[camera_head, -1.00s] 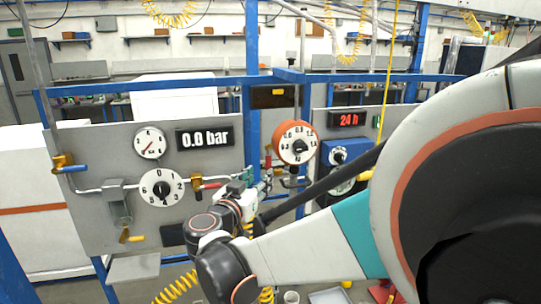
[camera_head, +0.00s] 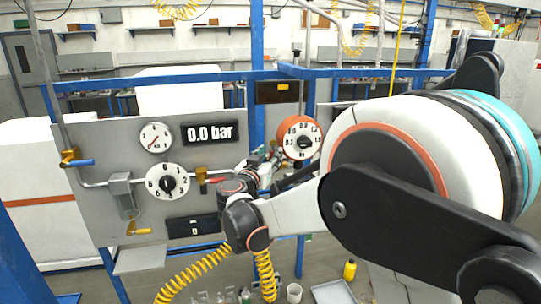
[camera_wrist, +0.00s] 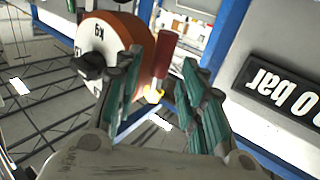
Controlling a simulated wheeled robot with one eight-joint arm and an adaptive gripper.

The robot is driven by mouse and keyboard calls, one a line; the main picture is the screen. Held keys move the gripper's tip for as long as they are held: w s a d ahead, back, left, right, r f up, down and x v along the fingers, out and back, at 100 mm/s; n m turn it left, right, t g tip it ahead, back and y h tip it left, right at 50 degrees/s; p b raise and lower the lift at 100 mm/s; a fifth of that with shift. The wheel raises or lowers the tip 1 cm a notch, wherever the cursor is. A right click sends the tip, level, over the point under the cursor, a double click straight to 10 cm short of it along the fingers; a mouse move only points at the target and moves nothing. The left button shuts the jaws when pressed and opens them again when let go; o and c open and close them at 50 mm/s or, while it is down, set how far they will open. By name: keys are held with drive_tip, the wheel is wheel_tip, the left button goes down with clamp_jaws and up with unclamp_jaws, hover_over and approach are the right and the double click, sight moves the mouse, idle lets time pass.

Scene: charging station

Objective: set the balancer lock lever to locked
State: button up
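The balancer is an orange drum (camera_head: 299,124) with a white dial, hanging right of the grey panel in the head view. The wrist view shows the drum (camera_wrist: 128,30) close up at upper left, with a dark knob on its kg dial. A dark red lever (camera_wrist: 166,54) stands beside the drum above a yellow-gold part; it appears to be the lock lever. My gripper (camera_wrist: 163,66) is open, its green-padded fingers on either side of the lever in the picture. I cannot tell how far away the lever is or whether a finger touches it. In the head view my wrist mostly hides this area.
Blue frame posts stand around the balancer. Yellow coiled hoses hang below my wrist.

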drive_tip(key=shift+w+d, duration=0.15)
drive_tip(key=shift+w, duration=0.25)
clamp_jaws()
drive_tip(key=shift+r, duration=0.1)
drive_tip(key=shift+s+a+r+m+g+y+p, duration=0.1)
drive_tip(key=shift+a+r+m+g+y+p, duration=0.3)
drive_tip(key=shift+r+m+g+y, duration=0.9)
drive_tip(key=shift+s+a+r+m+g+y+p, duration=0.15)
drive_tip(key=shift+m+g+y+p, duration=0.55)
drive_tip(key=shift+m+y, duration=1.3)
drive_tip(key=shift+a+r+m+g+y+p, duration=0.3)
drive_tip(key=shift+r+m+g+y, duration=0.65)
drive_tip(key=shift+m, duration=1.35)
drive_tip(key=shift+f+g, duration=0.15)
drive_tip(key=shift+g, duration=0.1)
